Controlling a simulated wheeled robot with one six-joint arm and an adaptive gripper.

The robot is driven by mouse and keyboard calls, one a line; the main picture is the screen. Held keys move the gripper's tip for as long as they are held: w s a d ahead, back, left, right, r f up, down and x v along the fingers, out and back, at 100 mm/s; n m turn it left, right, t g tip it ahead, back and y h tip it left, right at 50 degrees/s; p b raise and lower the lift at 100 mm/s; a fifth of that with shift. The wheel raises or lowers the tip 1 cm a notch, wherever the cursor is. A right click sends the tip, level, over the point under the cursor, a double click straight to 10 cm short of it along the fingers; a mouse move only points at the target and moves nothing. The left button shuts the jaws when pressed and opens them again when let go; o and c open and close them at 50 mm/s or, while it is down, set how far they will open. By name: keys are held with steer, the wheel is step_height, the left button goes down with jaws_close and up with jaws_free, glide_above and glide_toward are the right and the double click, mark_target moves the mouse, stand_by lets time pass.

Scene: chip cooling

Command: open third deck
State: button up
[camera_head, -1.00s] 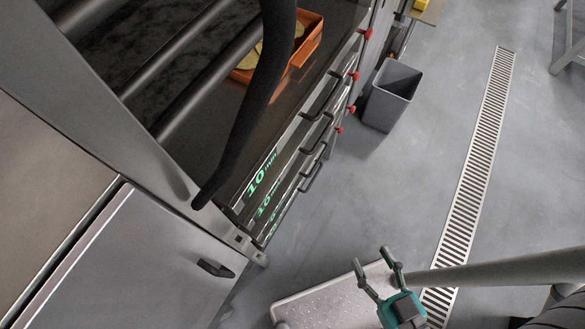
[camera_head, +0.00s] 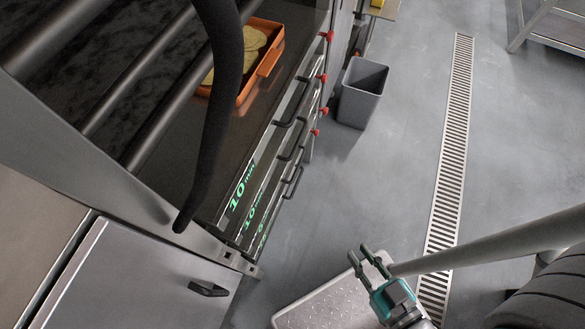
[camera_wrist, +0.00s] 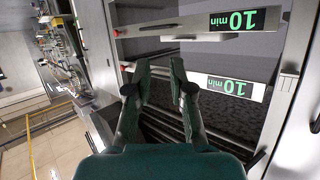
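The cooling cabinet's stacked decks run down its front in the head view, with green "10 min" displays (camera_head: 237,190), black bar handles (camera_head: 291,106) and red knobs (camera_head: 322,78). The decks look shut; I cannot tell for sure which is the third. My gripper (camera_head: 358,251) is at the bottom of the head view, right of the decks and apart from them. In the wrist view my gripper (camera_wrist: 160,64) is open and empty, with a gap between its fingers. Beyond it, two displays (camera_wrist: 237,20) appear upside down, with a dark grille between and below the deck fronts.
A pale textured platform (camera_head: 330,304) lies below my gripper. The floor around the drain grate (camera_head: 452,130) is clear.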

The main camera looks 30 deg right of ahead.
steer(key=w+d+f+m+g, duration=0.1)
steer(key=w+f+m+g, duration=0.1)
steer(key=f, duration=0.6)
steer(key=w+f+m+g, duration=0.2)
steer(key=f+m, duration=0.1)
steer(key=f, duration=0.5)
steer(key=m+t+y, duration=0.2)
steer(key=m+y, duration=0.2)
steer(key=y, duration=0.7)
glide_toward(299, 165)
steer(key=shift+f+x, duration=0.15)
steer(key=shift+x, duration=2.4)
steer(key=shift+f+x, duration=0.2)
steer(key=shift+x, duration=2.4)
steer(key=shift+d, duration=0.15)
jaws_close()
